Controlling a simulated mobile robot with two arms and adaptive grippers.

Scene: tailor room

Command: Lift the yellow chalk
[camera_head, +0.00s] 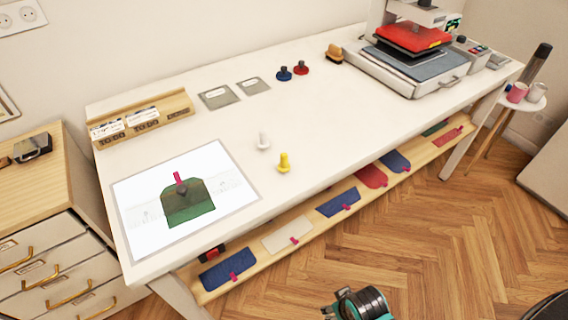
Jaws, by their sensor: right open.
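The yellow chalk (284,163), a small upright piece with a wider base, stands on the white table (345,135) near its front edge. A similar white piece (263,140) stands just behind it and to the left, apart from it. My right gripper (357,303) shows only partly at the bottom edge of the view, low in front of the table and well away from the chalk. It is open, with nothing seen in it. My left gripper is not in view.
A lit panel with a green pocket piece (190,201) lies left of the chalk. A wooden card holder (141,119), two grey plates and blue and red knobs (301,68) stand behind. A heat press (410,55) is at the far right. A lower shelf (262,262) holds fabric pieces.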

